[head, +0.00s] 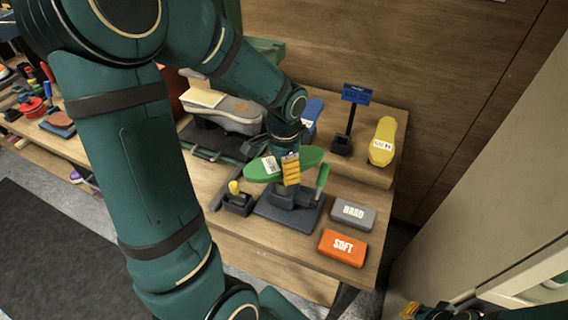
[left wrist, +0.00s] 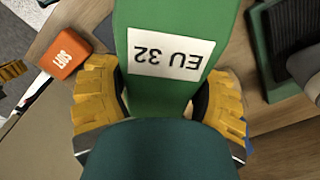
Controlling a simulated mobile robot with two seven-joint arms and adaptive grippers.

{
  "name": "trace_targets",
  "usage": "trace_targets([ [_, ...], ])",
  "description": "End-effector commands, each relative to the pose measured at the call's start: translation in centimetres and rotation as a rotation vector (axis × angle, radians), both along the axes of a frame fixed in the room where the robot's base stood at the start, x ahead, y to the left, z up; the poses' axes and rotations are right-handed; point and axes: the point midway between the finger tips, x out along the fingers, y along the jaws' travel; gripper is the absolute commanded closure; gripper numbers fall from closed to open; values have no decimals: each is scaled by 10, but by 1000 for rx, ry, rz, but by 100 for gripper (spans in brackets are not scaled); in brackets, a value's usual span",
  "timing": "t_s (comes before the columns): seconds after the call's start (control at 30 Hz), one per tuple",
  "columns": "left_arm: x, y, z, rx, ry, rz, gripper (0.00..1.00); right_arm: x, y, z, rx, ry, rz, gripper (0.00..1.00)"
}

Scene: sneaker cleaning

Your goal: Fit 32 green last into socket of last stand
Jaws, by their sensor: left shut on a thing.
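The green last (head: 262,170) lies roughly level over the dark last stand (head: 282,212). Its white label reads EU 32 in the left wrist view (left wrist: 165,85). My left gripper (head: 291,169) is shut on the last, with a yellow finger on each side of it, also seen in the left wrist view (left wrist: 160,100). The stand's socket is hidden under the last and gripper, so I cannot tell whether the last is seated or just above it. My right gripper (head: 418,312) shows only partly at the bottom right edge of the head view.
A grey HARD block (head: 352,214) and an orange SOFT block (head: 342,248) lie right of the stand. A small holder with a yellow knob (head: 236,198) stands left. A yellow last (head: 383,142), a blue sign (head: 356,93) and a grey shoe-shaped piece (head: 232,113) are behind.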

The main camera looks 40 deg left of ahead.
Motion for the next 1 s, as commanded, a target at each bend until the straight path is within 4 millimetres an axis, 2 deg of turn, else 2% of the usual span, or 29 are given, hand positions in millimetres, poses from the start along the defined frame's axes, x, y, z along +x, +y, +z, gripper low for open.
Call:
trace_targets([
  [0.57,0,0,-13,0,-1,0,75,0,0,-11,0,0,0,100],
  [0.6,0,0,-13,0,-1,0,26,0,0,-11,0,0,0,100],
  [0.67,0,0,-13,0,-1,0,5,0,0,-10,0,0,0,100],
  [0.7,0,0,-13,0,-1,0,0,0,0,-10,0,0,0,100],
  [1.0,0,0,-11,0,0,0,0,0,0,-10,0,0,0,100],
])
